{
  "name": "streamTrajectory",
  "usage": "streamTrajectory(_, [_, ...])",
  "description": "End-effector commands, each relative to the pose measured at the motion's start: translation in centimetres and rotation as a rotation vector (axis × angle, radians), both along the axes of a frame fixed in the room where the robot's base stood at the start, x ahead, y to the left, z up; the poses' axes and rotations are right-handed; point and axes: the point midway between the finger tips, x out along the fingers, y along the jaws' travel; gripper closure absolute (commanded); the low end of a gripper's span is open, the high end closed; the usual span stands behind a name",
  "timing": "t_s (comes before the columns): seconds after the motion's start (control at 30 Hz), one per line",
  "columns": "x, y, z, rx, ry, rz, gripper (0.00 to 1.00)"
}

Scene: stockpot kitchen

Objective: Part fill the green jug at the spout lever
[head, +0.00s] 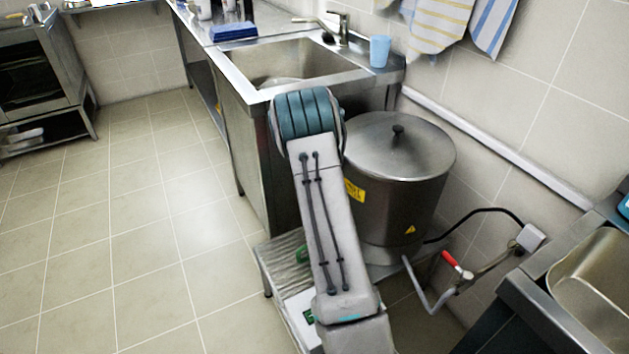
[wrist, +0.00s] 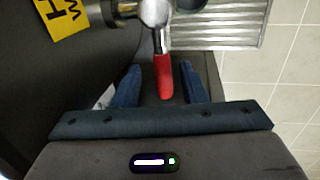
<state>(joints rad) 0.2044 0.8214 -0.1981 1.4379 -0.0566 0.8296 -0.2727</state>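In the wrist view my gripper (wrist: 158,82) has its two blue fingers apart. The red spout lever (wrist: 164,78) lies between them, with gaps on both sides. It hangs from the metal spout (wrist: 152,12) on the dark side of the stockpot. In the head view my arm covers the spout, its lever and my gripper. The lidded stockpot (head: 385,205) stands behind the arm. A small green piece (head: 302,253) shows at the arm's left edge above the ribbed stand; it may be the green jug, mostly hidden.
The ribbed metal stand (head: 280,262) also shows in the wrist view (wrist: 235,25). A second red-handled valve (head: 450,259) sits on a pipe right of the pot. A sink counter (head: 262,95) with a blue cup (head: 380,51) stands behind. The floor at left is clear.

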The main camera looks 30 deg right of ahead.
Motion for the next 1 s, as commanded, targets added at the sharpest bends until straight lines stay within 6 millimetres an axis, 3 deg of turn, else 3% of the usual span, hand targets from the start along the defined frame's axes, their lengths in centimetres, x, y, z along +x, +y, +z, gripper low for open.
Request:
streamTrajectory(0.23, [0.0, 0.2, 0.1, 0.0, 0.002, 0.005, 0.62])
streamTrajectory(0.37, [0.1, 0.4, 1.4, 0.0, -0.001, 0.005, 0.62])
streamTrajectory(0.8, [0.1, 2.2, 10.6, 0.0, -0.001, 0.004, 0.62])
streamTrajectory(1.0, [0.1, 2.7, 13.0, 0.0, -0.001, 0.002, 0.62])
